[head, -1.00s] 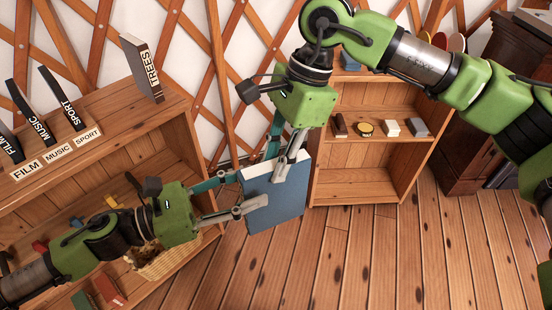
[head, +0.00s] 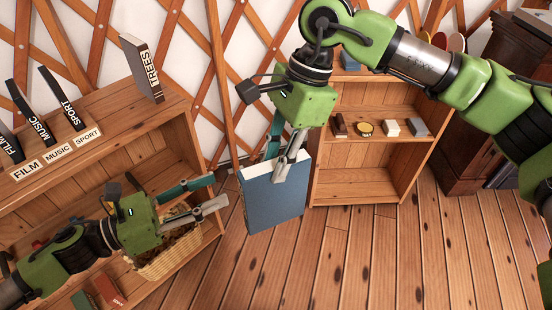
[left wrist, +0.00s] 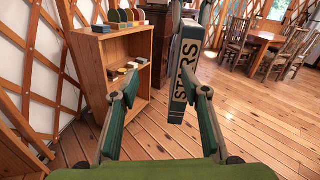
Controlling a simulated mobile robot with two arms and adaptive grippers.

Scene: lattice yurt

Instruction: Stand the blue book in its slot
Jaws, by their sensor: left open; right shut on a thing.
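The blue book (head: 274,200) hangs in the air, clear of the floor, with its white page edge upward in the head view. My right gripper (head: 282,164) is shut on its upper edge. In the left wrist view the book (left wrist: 184,70) shows a dark spine lettered STARS. My left gripper (head: 220,190) is open and empty, to the left of the book and apart from it; its spread fingers show in the left wrist view (left wrist: 168,90). The low bookcase top (head: 112,118) at left carries labels FILM, MUSIC and SPORT. I cannot make out which slot is the blue book's.
Black dividers marked MUSIC (head: 32,112) and SPORT (head: 62,98) stand on the bookcase top; a grey TREES book (head: 142,68) stands at its right end. A wicker basket (head: 165,262) sits below. A small shelf (head: 360,170) stands behind the book.

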